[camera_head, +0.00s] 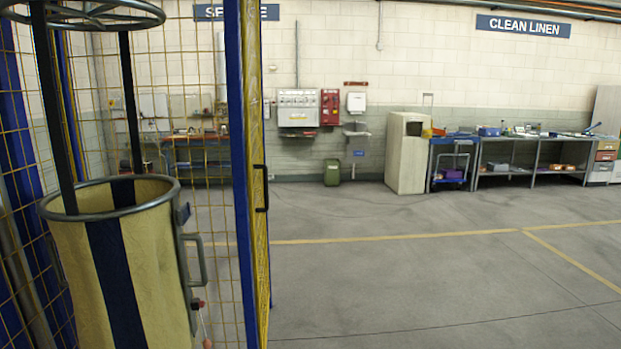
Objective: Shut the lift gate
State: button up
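The lift gate (258,190) appears as a narrow yellow mesh panel, seen almost edge-on. It stands beside a tall blue post (240,150) and appears to be swung open, with open floor to its right. A black handle (262,188) sits on the panel at about mid-height. The gate's lower end runs out of the bottom of the picture. I cannot tell where its latch is. My gripper is not in view.
The floor (420,280) at right is clear.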

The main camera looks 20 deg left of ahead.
aim_at(264, 175)
jog(key=u, duration=0.45)
jog(key=i, duration=1)
jog(key=u, duration=0.4)
jog(key=i, duration=0.65)
jog(key=z, duration=0.5)
jog(key=i, duration=1.6)
jog(key=u, duration=0.6)
jog(key=i, duration=0.65)
jog(key=u, duration=0.5)
jog(key=k, duration=0.9)
jog(key=u, duration=0.15)
jog(key=i, duration=0.7)
